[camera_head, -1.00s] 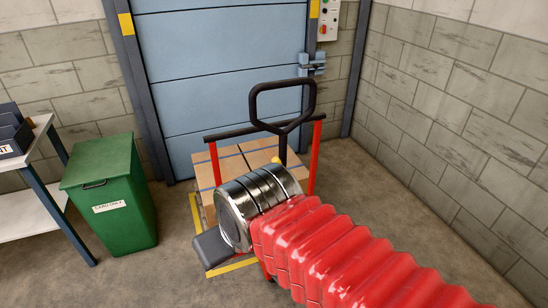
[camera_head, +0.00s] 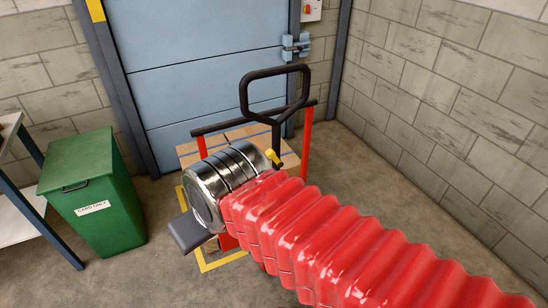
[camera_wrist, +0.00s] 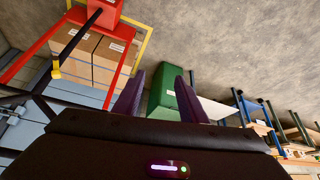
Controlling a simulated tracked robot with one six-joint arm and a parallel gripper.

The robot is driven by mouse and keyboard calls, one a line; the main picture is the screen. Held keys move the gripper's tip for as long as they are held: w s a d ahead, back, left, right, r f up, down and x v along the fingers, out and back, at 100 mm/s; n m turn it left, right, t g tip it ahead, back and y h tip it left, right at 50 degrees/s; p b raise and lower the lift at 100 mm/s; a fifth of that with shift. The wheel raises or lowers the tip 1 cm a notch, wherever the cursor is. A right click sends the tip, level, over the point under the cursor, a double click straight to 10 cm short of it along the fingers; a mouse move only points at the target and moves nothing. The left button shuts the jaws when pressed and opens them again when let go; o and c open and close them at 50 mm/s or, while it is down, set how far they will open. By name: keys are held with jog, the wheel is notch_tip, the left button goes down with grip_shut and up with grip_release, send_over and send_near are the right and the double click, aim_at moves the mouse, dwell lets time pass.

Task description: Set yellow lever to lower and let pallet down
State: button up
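The yellow lever (camera_head: 272,157) is a small knob on the black handle post of a red pallet truck (camera_head: 306,140), just beyond my arm's silver cuff. It also shows in the wrist view (camera_wrist: 56,71), at left, apart from my fingers. Taped cardboard boxes (camera_head: 250,133) stand on the truck and also show in the wrist view (camera_wrist: 93,62). The pallet under them is hidden, so I cannot tell its height. In the wrist view my gripper (camera_wrist: 158,90) has its two dark fingers spread with nothing between them.
A black loop handle (camera_head: 274,92) rises above the truck. Yellow floor tape (camera_head: 222,262) runs around the load. A green bin (camera_head: 92,195) and a table (camera_head: 30,205) stand at left. A blue door (camera_head: 210,65) is behind; a block wall (camera_head: 450,110) closes the right.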

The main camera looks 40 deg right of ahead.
jog(key=shift+o, duration=0.3)
jog(key=w+d+f+t+h, duration=0.1)
jog(key=w+d+f+h, duration=0.1)
jog(key=w+d, duration=0.7)
jog(key=shift+w+d+f+t, duration=0.15)
jog(key=shift+w+f+t, duration=0.05)
jog(key=shift+f+t, duration=0.2)
jog(key=n+t+h, duration=0.2)
jog(key=n+t, duration=0.1)
jog(key=t, duration=0.2)
send_near(272, 156)
jog(key=w+a+f, duration=0.1)
jog(key=w+a, duration=0.1)
jog(key=a, duration=0.3)
jog(key=s+d+f+t+h, duration=0.1)
jog(key=s+d+f+t, duration=0.2)
jog(key=s+t, duration=0.2)
jog(key=s, duration=0.3)
jog(key=shift+d, duration=0.3)
jog(key=shift+w, duration=0.1)
jog(key=x, duration=1.3)
jog(key=shift+w+d+f, duration=0.1)
jog(key=shift+w, duration=0.25)
jog(key=shift+c, duration=0.4)
